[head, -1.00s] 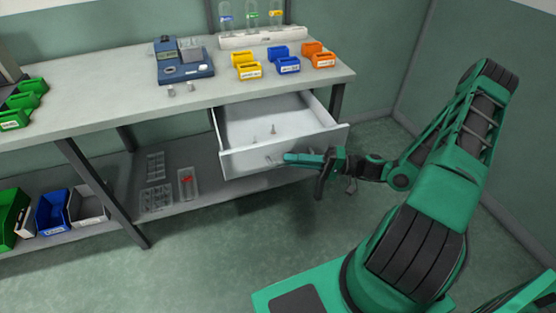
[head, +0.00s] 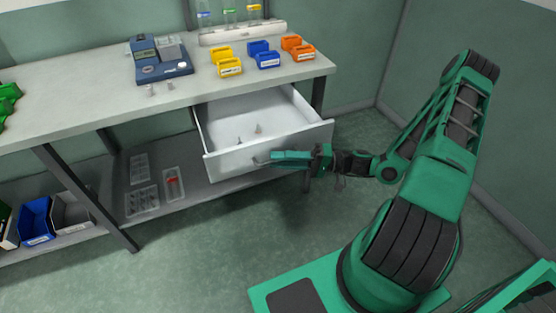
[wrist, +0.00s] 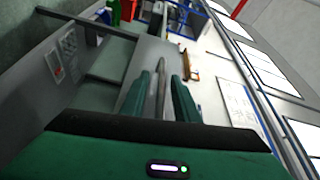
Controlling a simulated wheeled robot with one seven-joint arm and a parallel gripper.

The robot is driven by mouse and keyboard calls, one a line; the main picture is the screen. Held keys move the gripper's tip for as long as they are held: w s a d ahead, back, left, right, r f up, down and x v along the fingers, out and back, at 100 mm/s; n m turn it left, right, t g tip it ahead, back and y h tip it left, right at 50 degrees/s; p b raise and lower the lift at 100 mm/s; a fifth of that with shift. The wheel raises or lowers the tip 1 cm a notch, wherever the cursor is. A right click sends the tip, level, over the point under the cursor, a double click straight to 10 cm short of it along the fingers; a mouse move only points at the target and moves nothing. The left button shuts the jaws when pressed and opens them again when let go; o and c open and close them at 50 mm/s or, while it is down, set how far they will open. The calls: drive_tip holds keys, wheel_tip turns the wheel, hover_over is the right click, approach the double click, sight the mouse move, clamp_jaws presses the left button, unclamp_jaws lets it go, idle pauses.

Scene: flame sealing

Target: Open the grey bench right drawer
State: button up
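The grey bench's right drawer (head: 222,166) is pulled well out from under the worktop, and its white inside shows in the head view. A few small pale items stand on its floor. My gripper (head: 258,161) is at the middle of the drawer front, with its green fingers around the handle. In the wrist view my two fingers (wrist: 160,90) lie on either side of a thin grey bar, the handle (wrist: 161,78). The exact contact at the fingertips is small and partly hidden.
The grey bench (head: 95,108) holds a blue instrument (head: 160,65), yellow bins (head: 230,68), blue bins (head: 267,60), orange bins (head: 303,54) and a bottle rack (head: 240,33). Clear trays (head: 142,200) lie on the lower shelf. The floor before the drawer is clear.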

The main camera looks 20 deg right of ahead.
drive_tip(key=v, duration=1)
drive_tip(key=shift+d, duration=0.35)
drive_tip(key=shift+s+f, duration=0.1)
drive_tip(key=shift+s, duration=0.05)
